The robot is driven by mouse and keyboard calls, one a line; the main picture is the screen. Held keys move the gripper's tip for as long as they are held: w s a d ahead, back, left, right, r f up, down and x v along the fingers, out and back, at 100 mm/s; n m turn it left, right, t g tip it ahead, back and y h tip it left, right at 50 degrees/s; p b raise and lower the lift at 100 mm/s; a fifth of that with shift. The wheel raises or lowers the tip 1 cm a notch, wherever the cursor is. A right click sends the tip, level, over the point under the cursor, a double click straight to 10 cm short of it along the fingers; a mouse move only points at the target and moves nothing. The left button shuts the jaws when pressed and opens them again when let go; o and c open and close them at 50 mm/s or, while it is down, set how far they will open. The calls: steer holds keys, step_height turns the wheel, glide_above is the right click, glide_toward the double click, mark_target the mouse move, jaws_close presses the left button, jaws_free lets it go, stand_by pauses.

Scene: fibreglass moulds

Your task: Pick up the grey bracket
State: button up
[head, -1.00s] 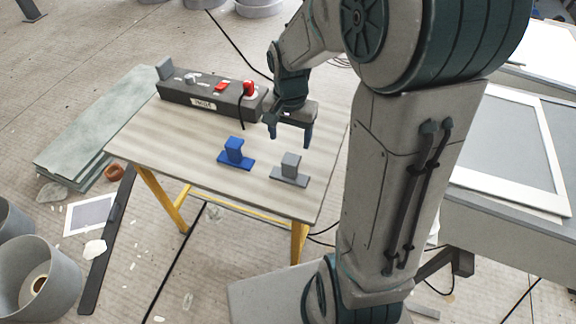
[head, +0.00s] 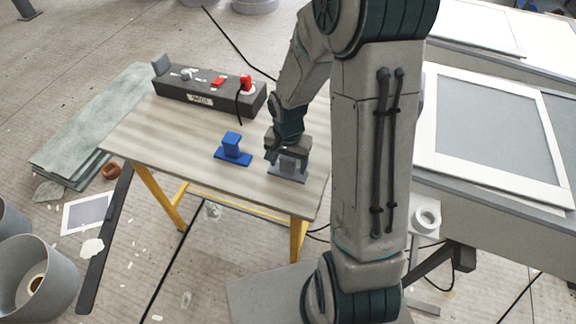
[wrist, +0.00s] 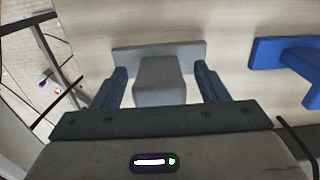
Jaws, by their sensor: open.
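The grey bracket (head: 287,174), a flat base with an upright block, stands on the table near its front right corner. My gripper (head: 287,160) is low over it and hides part of the upright in the head view. In the wrist view the bracket's block (wrist: 158,80) lies between the two fingers of my gripper (wrist: 162,88). The fingers are open, with a gap on each side of the block. A similar blue bracket (head: 233,150) stands to the left on the table; it also shows at the right of the wrist view (wrist: 290,57).
The wooden table (head: 180,150) has yellow legs. A dark box (head: 208,97) with red parts and a cable lies along its back edge. The table is clear left of the blue bracket. A bench with a white-framed panel (head: 440,150) stands at the right.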

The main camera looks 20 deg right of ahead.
steer(key=c, duration=1.1)
steer(key=shift+r, duration=0.1)
